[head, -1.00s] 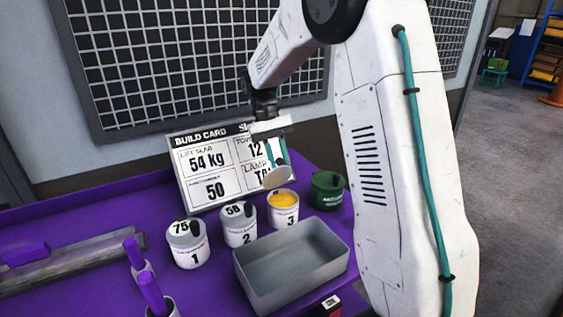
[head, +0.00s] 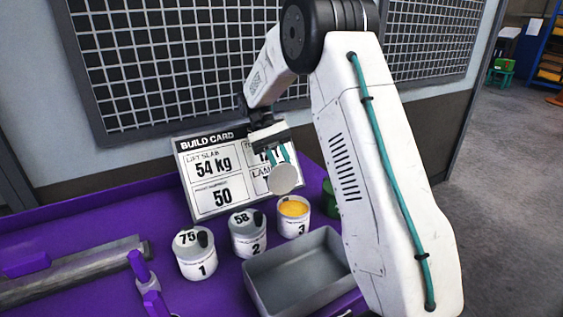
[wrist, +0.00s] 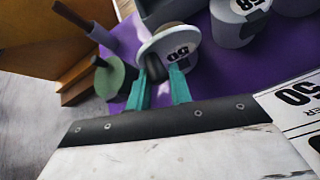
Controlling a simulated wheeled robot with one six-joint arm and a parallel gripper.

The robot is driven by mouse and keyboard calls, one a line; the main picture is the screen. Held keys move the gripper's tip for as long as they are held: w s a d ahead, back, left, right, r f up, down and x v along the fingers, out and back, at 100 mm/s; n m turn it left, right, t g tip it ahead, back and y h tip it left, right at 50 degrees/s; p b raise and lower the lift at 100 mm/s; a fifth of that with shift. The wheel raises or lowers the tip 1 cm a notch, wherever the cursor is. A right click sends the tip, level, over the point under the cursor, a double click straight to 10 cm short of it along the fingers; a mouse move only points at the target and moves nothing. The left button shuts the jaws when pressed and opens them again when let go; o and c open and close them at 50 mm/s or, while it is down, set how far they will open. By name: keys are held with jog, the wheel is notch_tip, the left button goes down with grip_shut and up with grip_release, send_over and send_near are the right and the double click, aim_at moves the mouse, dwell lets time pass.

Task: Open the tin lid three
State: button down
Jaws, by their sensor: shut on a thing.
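Tin three (head: 294,220) stands uncovered on the purple bench, with yellow-orange content showing in its mouth. Its round white lid (head: 284,180) is in the air just above and left of the tin's mouth, apart from it and tilted, one flat face toward the head camera. My gripper (head: 280,160) is shut on the lid. In the wrist view the teal fingers (wrist: 160,88) hold the lid (wrist: 186,42) by its black knob, and a label reading 50 shows on it.
Lidded tin two (head: 247,236) and tin one (head: 195,258) stand to the left. An empty grey tray (head: 300,272) lies in front. The build card (head: 212,180) stands behind, close to my gripper. A green pot (head: 329,197) is partly hidden by my arm.

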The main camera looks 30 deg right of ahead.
aim_at(286, 164)
jog(key=shift+s+a+f, duration=0.1)
jog(key=shift+a+f, duration=0.15)
jog(key=c, duration=1.6)
grip_release()
jog(key=o, duration=0.3)
jog(key=shift+a, duration=0.15)
jog(key=shift+d+r, duration=0.1)
jog(key=shift+d, duration=0.1)
jog(key=shift+d+r, duration=0.1)
jog(key=shift+r, duration=0.5)
notch_tip(286, 164, up, 3)
jog(key=shift+s+f, duration=0.15)
jog(key=shift+f, duration=0.05)
jog(key=s+a+r, duration=0.1)
jog(key=s+a, duration=0.2)
jog(key=s, duration=1.2)
jog(key=shift+s, duration=0.2)
jog(key=shift+r, duration=0.1)
